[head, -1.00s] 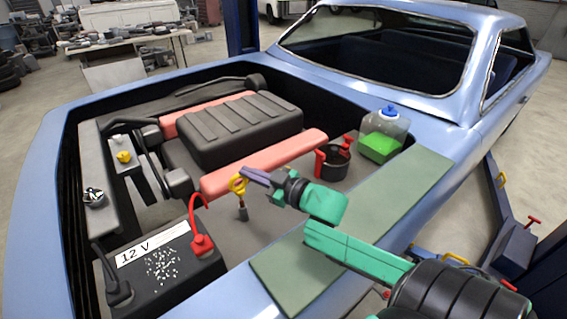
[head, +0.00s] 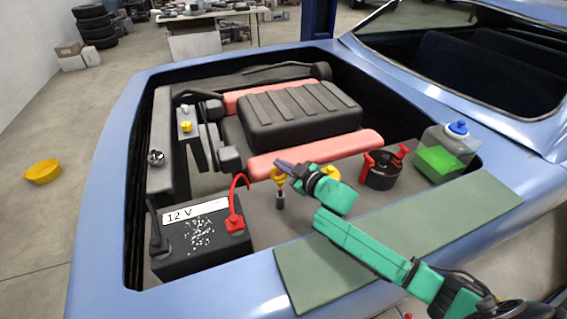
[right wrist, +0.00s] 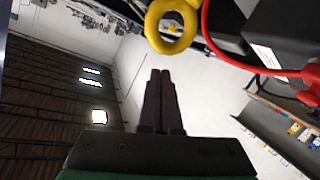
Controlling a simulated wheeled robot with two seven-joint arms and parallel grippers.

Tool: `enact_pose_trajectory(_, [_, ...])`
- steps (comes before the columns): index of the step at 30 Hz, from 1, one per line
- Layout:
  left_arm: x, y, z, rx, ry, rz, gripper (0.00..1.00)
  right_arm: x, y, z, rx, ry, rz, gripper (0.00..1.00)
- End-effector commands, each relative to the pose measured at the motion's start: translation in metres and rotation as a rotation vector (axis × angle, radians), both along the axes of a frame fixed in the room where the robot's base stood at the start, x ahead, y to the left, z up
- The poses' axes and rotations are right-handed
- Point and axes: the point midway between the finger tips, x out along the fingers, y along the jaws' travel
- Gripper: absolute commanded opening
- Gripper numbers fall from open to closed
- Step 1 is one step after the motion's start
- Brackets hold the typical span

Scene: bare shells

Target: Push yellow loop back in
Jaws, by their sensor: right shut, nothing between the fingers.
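The yellow loop (head: 278,176) stands upright on top of a dark dipstick tube (head: 280,199), on the engine bay's grey floor in front of the red engine cover. My right gripper (head: 279,163) is shut and empty, its tips at the top of the loop in the head view. In the right wrist view the loop (right wrist: 172,46) shows just beyond the shut fingertips (right wrist: 163,73). I cannot tell whether they touch it. The tube below the loop is not clear there. My left gripper is not in view.
A 12 V battery (head: 200,240) with a red cable (head: 236,200) stands left of the loop. A black pot with red clips (head: 382,172) and a green fluid bottle (head: 441,158) stand right. A green mat (head: 400,238) covers the fender.

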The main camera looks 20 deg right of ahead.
Motion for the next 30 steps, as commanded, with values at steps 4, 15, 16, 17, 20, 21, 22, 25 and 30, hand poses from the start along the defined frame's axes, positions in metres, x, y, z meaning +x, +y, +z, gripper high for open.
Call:
enact_pose_trajectory(4, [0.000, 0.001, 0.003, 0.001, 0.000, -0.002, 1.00, 0.002, -0.005, -0.010, -0.001, -0.002, -0.001, 0.00])
enact_pose_trajectory(15, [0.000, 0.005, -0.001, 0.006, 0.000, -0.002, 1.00, 0.002, -0.005, -0.016, -0.001, -0.002, -0.001, 0.00])
enact_pose_trajectory(16, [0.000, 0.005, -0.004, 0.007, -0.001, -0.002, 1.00, 0.002, -0.005, -0.020, -0.001, -0.002, -0.001, 0.00])
enact_pose_trajectory(17, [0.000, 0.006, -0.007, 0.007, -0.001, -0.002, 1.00, 0.002, -0.005, -0.024, 0.000, -0.002, -0.001, 0.00])
enact_pose_trajectory(20, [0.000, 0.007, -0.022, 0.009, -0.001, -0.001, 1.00, 0.002, -0.005, -0.046, 0.000, 0.000, -0.002, 0.00])
enact_pose_trajectory(21, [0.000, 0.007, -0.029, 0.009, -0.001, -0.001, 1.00, 0.002, -0.006, -0.056, 0.000, 0.001, -0.003, 0.00])
enact_pose_trajectory(22, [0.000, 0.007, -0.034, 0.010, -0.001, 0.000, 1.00, 0.002, -0.006, -0.063, 0.000, 0.001, -0.003, 0.00])
enact_pose_trajectory(25, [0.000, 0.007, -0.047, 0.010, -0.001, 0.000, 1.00, 0.002, -0.006, -0.082, -0.001, 0.000, -0.002, 0.00])
enact_pose_trajectory(30, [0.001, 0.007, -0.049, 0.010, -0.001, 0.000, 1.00, 0.002, -0.006, -0.088, -0.002, 0.000, -0.002, 0.00])
